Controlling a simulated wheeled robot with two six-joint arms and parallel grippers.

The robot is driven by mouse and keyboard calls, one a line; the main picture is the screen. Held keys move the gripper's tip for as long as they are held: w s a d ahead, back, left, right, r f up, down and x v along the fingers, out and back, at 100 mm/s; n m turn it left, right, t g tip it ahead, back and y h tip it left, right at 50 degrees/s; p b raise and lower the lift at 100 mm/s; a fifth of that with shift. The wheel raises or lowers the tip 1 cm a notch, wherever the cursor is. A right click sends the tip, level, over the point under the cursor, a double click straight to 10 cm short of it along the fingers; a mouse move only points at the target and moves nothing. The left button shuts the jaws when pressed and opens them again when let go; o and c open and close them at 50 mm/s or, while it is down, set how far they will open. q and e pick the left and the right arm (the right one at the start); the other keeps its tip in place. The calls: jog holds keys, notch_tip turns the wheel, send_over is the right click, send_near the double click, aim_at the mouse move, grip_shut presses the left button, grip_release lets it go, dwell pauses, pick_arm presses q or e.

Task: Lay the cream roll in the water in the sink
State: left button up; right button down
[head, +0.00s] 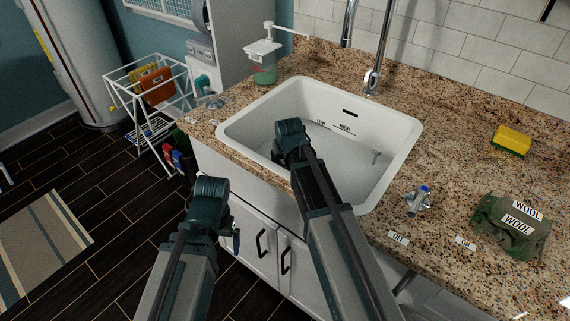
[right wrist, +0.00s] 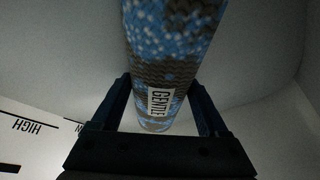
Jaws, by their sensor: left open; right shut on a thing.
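The white sink (head: 402,150) is set in the counter, with LOW and HIGH marks on its inner back wall. I cannot tell the water level. My right gripper (head: 292,140) reaches down into the sink's near left part. In the right wrist view the right gripper (right wrist: 162,110) is shut on a blue-and-white knitted roll (right wrist: 172,45) with brown patches and a GENTLE label. The roll is hidden in the head view. I see no plainly cream roll. My left gripper (head: 212,195) is open, left of the sink in front of the cabinet.
A green-brown bundle (head: 510,232) with WOOL labels and a yellow sponge (head: 511,141) lie on the right counter. A tap (head: 374,75) stands behind the sink. A soap dispenser (head: 264,68) stands at back left, a white rack (head: 150,85) on the floor.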

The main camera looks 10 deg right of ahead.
grip_release()
jog(key=p+v, duration=1.1)
jog(key=v, duration=0.1)
jog(key=shift+r, duration=0.15)
jog(key=shift+f, duration=0.2)
jog(key=b+x, duration=1.1)
jog(key=x, duration=0.1)
dwell(0.4)
